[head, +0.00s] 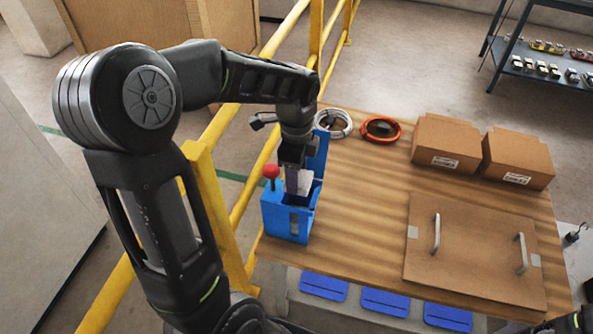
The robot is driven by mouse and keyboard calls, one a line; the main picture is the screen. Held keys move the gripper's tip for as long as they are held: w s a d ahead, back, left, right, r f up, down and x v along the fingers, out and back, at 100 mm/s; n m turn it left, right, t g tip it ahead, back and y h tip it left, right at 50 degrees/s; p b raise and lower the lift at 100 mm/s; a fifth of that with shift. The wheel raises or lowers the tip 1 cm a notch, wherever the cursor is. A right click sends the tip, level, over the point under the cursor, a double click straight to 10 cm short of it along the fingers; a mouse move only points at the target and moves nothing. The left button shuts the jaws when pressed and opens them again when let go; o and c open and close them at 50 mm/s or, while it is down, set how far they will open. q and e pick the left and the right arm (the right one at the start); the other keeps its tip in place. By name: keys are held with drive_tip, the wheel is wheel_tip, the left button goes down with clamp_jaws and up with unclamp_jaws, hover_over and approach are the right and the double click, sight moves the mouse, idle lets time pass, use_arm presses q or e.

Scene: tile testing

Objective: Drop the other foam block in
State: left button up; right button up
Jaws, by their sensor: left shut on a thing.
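My left gripper (297,182) points down over the open top of a blue box (287,223) at the left end of the wooden table. It is shut on a whitish foam block (305,181), which is partly covered by the fingers. The block's lower end is at or just inside the box opening; I cannot tell how deep. The box has a tall blue back panel (319,155) and a lever with a red ball knob (271,171) at its left side. The inside of the box is mostly hidden. My right gripper is not in view.
A white ring coil (334,123) and an orange ring (381,129) lie behind the box. Two cardboard boxes (446,143) (517,158) stand at the back right. A brown panel with two handles (474,250) lies front right. A yellow railing (211,200) runs along the left.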

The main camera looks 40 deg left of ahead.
use_arm(q)
drive_tip(key=shift+f+b, duration=0.6)
drive_tip(key=shift+f, duration=0.5)
drive_tip(key=o, duration=1.4)
drive_tip(key=shift+r, duration=0.15)
wheel_tip(320, 180, up, 8)
drive_tip(key=shift+f+b, duration=0.25)
drive_tip(key=shift+b, duration=0.1)
